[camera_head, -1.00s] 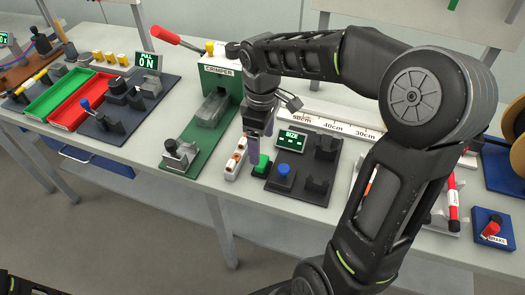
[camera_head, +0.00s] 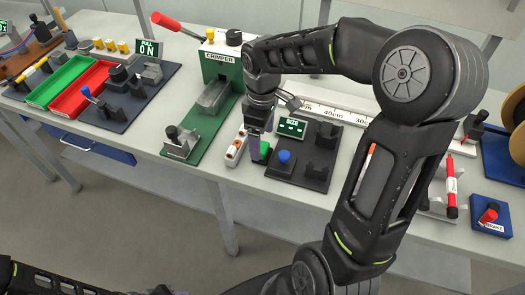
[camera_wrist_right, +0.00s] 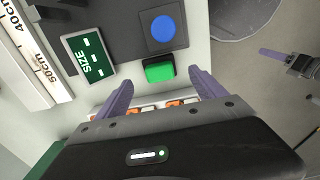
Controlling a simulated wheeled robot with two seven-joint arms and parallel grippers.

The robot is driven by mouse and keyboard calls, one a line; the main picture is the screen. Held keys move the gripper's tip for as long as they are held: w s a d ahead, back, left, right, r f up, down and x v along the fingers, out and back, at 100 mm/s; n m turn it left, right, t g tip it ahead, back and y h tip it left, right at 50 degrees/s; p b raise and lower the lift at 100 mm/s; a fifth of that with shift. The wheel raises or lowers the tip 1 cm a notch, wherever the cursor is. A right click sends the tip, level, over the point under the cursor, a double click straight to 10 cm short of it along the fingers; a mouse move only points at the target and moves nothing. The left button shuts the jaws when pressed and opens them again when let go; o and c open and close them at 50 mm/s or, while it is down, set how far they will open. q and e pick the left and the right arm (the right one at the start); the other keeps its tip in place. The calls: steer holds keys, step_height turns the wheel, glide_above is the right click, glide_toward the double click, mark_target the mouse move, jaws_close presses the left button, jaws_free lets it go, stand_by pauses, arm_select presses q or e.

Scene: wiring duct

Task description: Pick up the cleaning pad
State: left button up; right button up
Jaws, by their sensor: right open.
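The cleaning pad seems to be the small green block (camera_head: 264,148) on a dark base, standing on the bench between the white strip and the dark size board. In the right wrist view the green block (camera_wrist_right: 159,72) lies ahead of the gap between my fingertips, clear of both. My right gripper (camera_head: 256,152) points down beside it and partly hides it in the head view. Its purple fingers (camera_wrist_right: 158,82) are spread and empty. My left gripper (camera_wrist_right: 280,55) seems to show small at the right of the wrist view; its opening is unclear.
The white strip with orange switches (camera_head: 236,147) stands close on the left. The size board (camera_head: 300,172) with its blue button (camera_head: 284,157) is close on the right. The green crimper (camera_head: 216,110) stands further left. Bare bench (camera_head: 225,175) lies in front.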

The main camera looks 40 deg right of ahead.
mark_target(263, 147)
step_height(263, 147, down, 5)
steer(key=shift+r+p, duration=0.2)
steer(key=shift+p, duration=0.1)
steer(key=shift+c, duration=0.4)
steer(key=c, duration=1.4)
